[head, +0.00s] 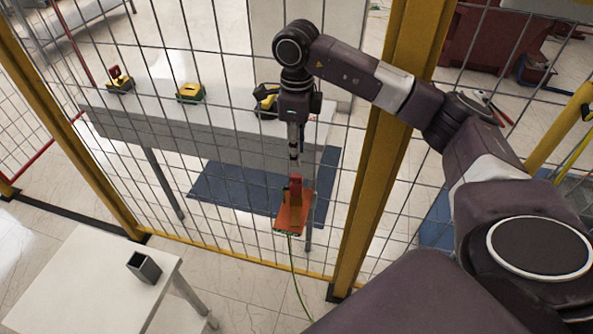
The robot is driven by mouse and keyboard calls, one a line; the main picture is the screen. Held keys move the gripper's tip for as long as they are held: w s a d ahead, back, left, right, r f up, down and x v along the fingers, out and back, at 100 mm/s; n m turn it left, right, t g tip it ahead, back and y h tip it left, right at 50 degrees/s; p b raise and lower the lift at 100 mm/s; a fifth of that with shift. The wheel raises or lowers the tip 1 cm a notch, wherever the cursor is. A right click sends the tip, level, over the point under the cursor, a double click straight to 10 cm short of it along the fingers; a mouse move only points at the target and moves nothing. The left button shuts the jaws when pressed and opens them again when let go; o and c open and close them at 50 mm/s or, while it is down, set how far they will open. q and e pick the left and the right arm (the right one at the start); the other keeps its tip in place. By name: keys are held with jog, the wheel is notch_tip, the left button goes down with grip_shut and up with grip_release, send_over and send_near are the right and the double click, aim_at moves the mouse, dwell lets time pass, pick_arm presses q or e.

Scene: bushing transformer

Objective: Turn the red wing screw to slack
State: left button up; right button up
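My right gripper (293,150) hangs straight down at the middle of the head view, in front of the wire fence. Its fingers look narrow and close together, too small to tell if they are open or shut. Just below it is an orange piece (290,218) with an upright red part (295,184) on its upper end, perhaps the red wing screw. I cannot tell whether the fingertips touch the red part. A thin green wire (293,262) runs down from the orange piece toward the floor. My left gripper is not in view.
Yellow posts (388,150) frame the wire fence. Behind it, a long grey table (225,118) carries several yellow items, one a yellow block (190,91). A blue mat (235,190) lies beneath. At front left, a white table (85,285) bears a grey square box (145,267).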

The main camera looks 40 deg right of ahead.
aim_at(296, 176)
notch_tip(296, 176, down, 8)
jog(key=shift+r+p, duration=0.2)
jog(key=shift+p, duration=0.7)
grip_shut()
